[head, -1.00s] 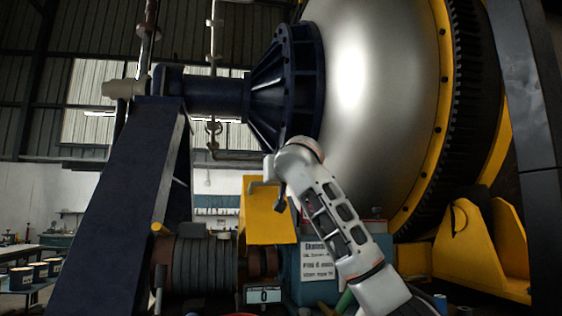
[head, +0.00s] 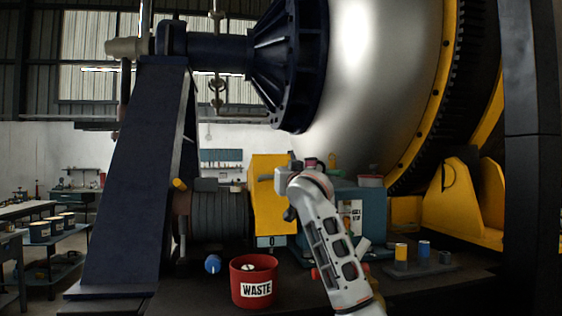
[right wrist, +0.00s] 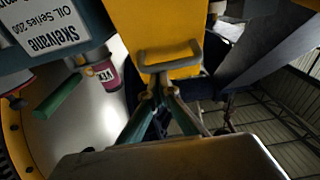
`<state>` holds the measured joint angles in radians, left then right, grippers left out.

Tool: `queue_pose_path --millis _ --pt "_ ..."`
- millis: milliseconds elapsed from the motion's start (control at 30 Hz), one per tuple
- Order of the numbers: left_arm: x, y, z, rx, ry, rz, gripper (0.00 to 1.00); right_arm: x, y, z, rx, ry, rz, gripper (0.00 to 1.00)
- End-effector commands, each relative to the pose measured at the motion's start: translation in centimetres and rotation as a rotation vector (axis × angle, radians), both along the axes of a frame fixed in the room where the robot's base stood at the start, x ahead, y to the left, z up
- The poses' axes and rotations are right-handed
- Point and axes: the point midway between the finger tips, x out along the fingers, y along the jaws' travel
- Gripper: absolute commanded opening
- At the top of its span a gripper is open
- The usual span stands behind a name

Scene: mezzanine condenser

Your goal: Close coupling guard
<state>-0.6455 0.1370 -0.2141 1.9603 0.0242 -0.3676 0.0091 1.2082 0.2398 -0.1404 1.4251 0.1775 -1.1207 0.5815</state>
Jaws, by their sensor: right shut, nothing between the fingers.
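The yellow coupling guard (head: 268,208) stands between the ribbed motor (head: 218,217) and the teal gearbox (head: 372,208) in the head view, hanging low over the shaft gap. The coupling behind it is hidden. The guard's yellow face also shows in the right wrist view (right wrist: 150,22), with its grey bar handle (right wrist: 170,53). My right gripper (right wrist: 163,84) is shut and empty, its fingertips close to the handle. I cannot tell whether they touch it. In the head view my right wrist covers part of the guard's right side. My left gripper is out of view.
A red waste bin (head: 254,281) stands in front of the guard, with a blue round object (head: 213,264) beside it. Small yellow and blue cans (head: 401,252) stand on a tray at the right. A dark blue pedestal (head: 130,180) rises at the left.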

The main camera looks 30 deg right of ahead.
Motion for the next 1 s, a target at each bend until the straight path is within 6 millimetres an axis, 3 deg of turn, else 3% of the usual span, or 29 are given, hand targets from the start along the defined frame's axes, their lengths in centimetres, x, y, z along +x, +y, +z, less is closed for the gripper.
queue_pose_path --millis 400,1000 --pt "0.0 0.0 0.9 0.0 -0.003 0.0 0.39 0.1 0.0 -3.2 0.002 0.003 -0.001 0.0" --pt "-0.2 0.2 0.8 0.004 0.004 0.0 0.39 0.1 -0.1 -3.1 0.001 0.001 -0.001 0.0"
